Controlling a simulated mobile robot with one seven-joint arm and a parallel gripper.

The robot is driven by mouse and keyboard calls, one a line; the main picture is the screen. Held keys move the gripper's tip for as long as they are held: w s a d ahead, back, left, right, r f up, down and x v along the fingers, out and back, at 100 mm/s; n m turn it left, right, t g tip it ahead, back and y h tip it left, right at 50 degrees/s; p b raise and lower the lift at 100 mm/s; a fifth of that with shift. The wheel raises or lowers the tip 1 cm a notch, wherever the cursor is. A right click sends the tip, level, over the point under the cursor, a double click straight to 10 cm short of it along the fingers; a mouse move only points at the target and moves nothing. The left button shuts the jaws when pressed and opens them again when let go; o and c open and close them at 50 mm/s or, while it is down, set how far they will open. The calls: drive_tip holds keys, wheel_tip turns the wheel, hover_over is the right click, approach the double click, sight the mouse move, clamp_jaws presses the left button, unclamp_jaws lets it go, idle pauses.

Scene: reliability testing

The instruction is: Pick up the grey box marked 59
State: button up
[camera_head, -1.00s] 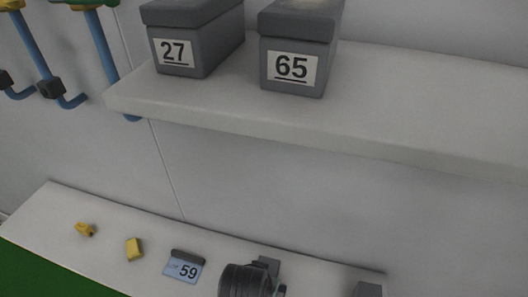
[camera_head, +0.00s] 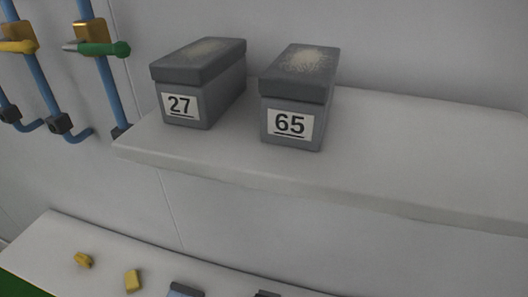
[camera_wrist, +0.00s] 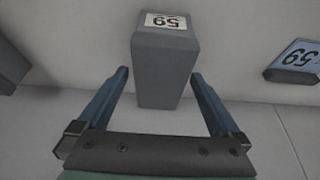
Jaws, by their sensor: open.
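In the wrist view a grey box (camera_wrist: 166,62) stands on a pale shelf, with a white label that appears upside down and looks like 59. My gripper (camera_wrist: 160,74) is open, with one blue finger on each side of the box's near part. I cannot tell whether the fingers touch it. In the head view this area is mostly cut off by the bottom edge.
Grey boxes marked 27 (camera_head: 190,108) and 65 (camera_head: 290,122) stand on the upper shelf (camera_head: 400,170). Two yellow pieces (camera_head: 133,281) lie on the lower shelf (camera_head: 50,240). Another grey object (camera_wrist: 10,65) is at the wrist view's left edge.

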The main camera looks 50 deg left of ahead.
drive_tip(key=shift+f, duration=0.25)
idle(0.3)
drive_tip(key=shift+r, duration=0.1)
clamp_jaws()
